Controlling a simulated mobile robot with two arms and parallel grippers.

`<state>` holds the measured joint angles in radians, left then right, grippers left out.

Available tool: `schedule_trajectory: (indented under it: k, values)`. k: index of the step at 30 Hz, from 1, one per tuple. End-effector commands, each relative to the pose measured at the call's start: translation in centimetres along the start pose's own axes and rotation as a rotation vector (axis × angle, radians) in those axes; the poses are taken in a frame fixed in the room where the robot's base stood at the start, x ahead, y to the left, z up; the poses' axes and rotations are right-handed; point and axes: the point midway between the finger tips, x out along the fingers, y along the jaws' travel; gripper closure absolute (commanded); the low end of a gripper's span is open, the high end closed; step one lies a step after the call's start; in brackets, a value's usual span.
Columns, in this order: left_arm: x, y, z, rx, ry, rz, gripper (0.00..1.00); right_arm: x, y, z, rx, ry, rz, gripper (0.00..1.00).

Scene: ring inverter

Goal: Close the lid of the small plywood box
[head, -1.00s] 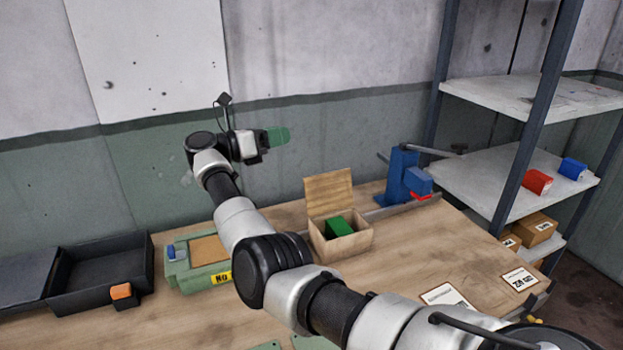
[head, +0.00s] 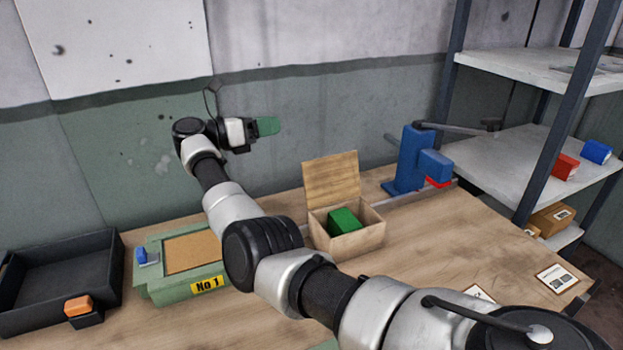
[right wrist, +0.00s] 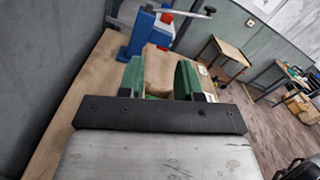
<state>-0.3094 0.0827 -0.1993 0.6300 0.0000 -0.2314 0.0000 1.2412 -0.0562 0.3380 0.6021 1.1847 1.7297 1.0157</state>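The small plywood box (head: 357,238) stands on the workbench with its lid (head: 331,179) raised upright at the back. A green block (head: 343,221) sits inside it. My right gripper (head: 266,126) is in the air behind and to the left of the box, above the lid's height in the picture, touching nothing there. In the right wrist view its two green fingers (right wrist: 160,80) stand apart, with pale wood visible between them; I cannot tell whether that is the box or the bench. My left gripper is not in view.
A green case (head: 160,287) marked "No 1" and a black tray (head: 112,270) stand left of the box. A blue vise-like tool (head: 410,160) is behind right, beside a shelf rack (head: 505,150). My right arm crosses in front of the box. Bench right of the box is mostly clear.

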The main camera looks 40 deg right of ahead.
Motion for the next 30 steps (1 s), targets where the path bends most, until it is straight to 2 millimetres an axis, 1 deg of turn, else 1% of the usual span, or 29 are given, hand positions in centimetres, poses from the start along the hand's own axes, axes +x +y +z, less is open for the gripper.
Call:
schedule_trajectory:
  k: [1, 4, 9, 13, 17, 20, 22, 25, 27, 30]
  values:
    - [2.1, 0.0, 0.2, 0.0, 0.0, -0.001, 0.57, 0.0, 0.7, -2.1, -0.001, 0.0, 0.0, 0.66]
    - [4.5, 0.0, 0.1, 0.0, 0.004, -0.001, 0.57, 0.0, 1.4, -4.4, -0.001, 0.0, 0.0, 0.66]
    - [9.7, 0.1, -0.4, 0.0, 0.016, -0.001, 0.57, 0.0, 3.1, -9.4, -0.001, 0.0, 0.0, 0.66]
    - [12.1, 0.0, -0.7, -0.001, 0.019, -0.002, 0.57, 0.0, 3.8, -11.7, 0.0, 0.0, 0.0, 0.66]
    - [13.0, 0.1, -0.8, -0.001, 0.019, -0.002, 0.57, 0.1, 4.1, -12.5, 0.001, 0.0, 0.0, 0.66]
    - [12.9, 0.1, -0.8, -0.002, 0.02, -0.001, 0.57, 0.5, 4.1, -12.5, 0.001, 0.0, -0.001, 0.66]
    - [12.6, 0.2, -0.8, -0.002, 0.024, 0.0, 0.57, 1.2, 4.0, -12.4, 0.001, 0.001, -0.003, 0.66]
    - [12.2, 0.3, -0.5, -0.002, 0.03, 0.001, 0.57, 2.9, 4.0, -12.3, 0.0, 0.0, -0.004, 0.66]
    - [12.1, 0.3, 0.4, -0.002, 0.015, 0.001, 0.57, 4.2, 4.0, -12.3, 0.0, -0.001, -0.005, 0.66]
    - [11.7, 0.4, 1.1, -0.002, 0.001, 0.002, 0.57, 6.2, 3.9, -12.3, -0.001, -0.001, -0.004, 0.66]
